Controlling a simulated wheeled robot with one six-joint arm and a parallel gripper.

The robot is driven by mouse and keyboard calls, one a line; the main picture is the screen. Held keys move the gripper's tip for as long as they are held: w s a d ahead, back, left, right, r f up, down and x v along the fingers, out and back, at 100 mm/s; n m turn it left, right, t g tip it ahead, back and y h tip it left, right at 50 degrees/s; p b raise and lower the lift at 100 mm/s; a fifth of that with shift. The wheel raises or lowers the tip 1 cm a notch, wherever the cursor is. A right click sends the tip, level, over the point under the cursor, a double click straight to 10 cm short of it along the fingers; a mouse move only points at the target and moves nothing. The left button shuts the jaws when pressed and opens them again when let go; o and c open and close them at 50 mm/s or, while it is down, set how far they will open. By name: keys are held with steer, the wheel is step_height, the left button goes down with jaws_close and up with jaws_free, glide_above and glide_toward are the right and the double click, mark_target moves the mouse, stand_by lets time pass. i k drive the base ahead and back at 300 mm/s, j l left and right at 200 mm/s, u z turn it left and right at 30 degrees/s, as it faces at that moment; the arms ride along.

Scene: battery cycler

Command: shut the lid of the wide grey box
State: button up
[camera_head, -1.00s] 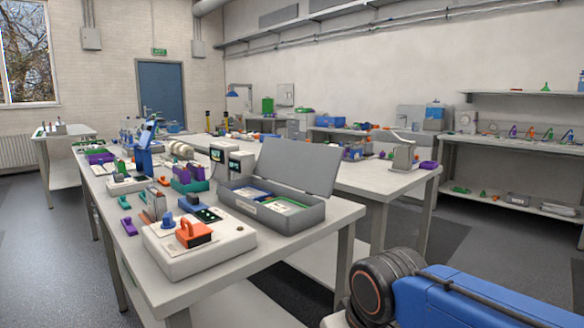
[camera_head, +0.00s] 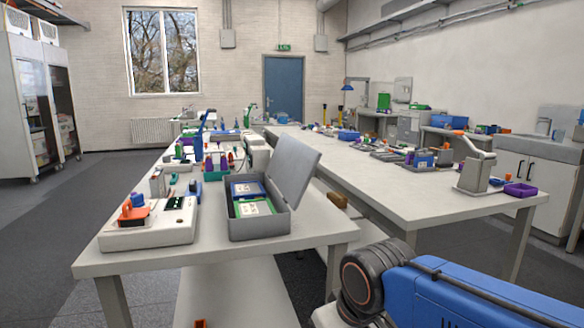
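The wide grey box (camera_head: 258,224) stands near the front right of the nearer table. Its lid (camera_head: 294,167) is open, raised and leaning back to the right. Inside the box lie a blue item (camera_head: 246,188) and a green item with a white label (camera_head: 254,208). My blue arm (camera_head: 450,293) shows at the lower right, to the right of and nearer than the box. My gripper is outside the picture.
A white device with an orange part (camera_head: 134,211) sits on the table (camera_head: 215,258) left of the box. Several tools crowd the table behind it. A second long table (camera_head: 400,190) stands to the right, with a purple tray (camera_head: 520,190) on it. Grey floor is open at left.

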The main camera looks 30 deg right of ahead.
mark_target(292, 165)
steer(key=l+u, duration=0.15)
steer(key=l, duration=0.3)
steer(key=k+l+u, duration=0.1)
steer(key=l, duration=0.35)
steer(key=k+l+u, duration=0.15)
steer(key=l, duration=0.3)
steer(key=k+l+u, duration=0.1)
steer(key=l, duration=0.35)
steer(key=k+l+u, duration=0.15)
steer(key=l, duration=0.3)
steer(key=l+u, duration=0.25)
steer(key=l, duration=0.5)
steer(key=l+u, duration=0.25)
steer(key=l, duration=0.45)
steer(key=k, duration=0.55)
steer(key=i, duration=0.5)
